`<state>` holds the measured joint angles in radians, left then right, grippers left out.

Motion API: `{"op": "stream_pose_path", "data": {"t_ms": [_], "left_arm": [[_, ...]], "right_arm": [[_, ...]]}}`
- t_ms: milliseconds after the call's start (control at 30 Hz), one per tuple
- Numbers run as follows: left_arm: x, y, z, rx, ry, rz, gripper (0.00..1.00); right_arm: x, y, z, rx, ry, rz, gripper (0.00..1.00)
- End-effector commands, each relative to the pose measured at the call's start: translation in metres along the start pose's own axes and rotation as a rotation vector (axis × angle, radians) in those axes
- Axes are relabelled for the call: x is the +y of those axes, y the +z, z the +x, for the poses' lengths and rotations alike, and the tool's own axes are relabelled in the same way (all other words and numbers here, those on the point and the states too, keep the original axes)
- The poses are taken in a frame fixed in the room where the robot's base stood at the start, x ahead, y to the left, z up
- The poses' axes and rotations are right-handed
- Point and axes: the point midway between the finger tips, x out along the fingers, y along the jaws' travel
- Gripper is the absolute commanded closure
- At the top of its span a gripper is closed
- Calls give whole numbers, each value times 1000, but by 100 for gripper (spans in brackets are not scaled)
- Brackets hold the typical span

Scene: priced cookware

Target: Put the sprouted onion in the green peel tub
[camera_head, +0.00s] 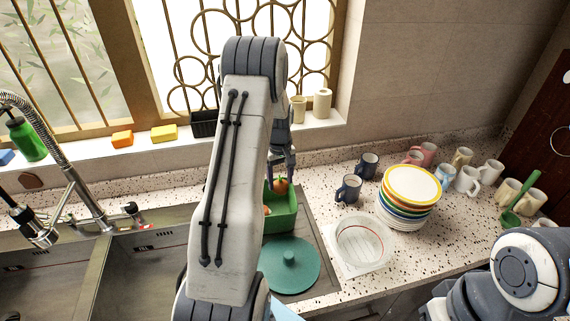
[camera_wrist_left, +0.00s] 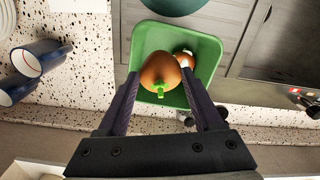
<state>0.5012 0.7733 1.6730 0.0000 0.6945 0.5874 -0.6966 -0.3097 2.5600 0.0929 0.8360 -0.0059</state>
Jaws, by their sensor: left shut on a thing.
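The sprouted onion (camera_wrist_left: 158,71), brown with a green sprout, is between the fingers of my left gripper (camera_wrist_left: 161,82), which is shut on it. In the head view, the onion (camera_head: 281,187) shows at the fingertips over the far part of the green peel tub (camera_head: 284,222). In the left wrist view, the tub (camera_wrist_left: 147,42) lies behind the onion. I cannot tell whether the onion touches it. A second brown item (camera_wrist_left: 184,60), partly hidden by the held onion, is in the tub. My right gripper is out of view.
A round teal lid (camera_head: 290,265) lies in front of the tub. A clear container (camera_head: 364,243), dark blue mugs (camera_head: 348,189) and stacked plates (camera_head: 411,188) stand to the right. The sink (camera_head: 150,270) is on the left.

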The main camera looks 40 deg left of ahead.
Motion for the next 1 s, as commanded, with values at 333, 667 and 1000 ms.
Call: {"op": "stream_pose_path", "data": {"t_ms": [333, 667, 1000], "left_arm": [[-10, -10, 20, -2, -1, -40, 100], [-10, -10, 67, -2, -1, -38, 100], [-10, -10, 114, -2, -1, -38, 100]], "right_arm": [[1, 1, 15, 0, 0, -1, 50], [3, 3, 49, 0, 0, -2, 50], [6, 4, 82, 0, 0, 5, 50]]}}
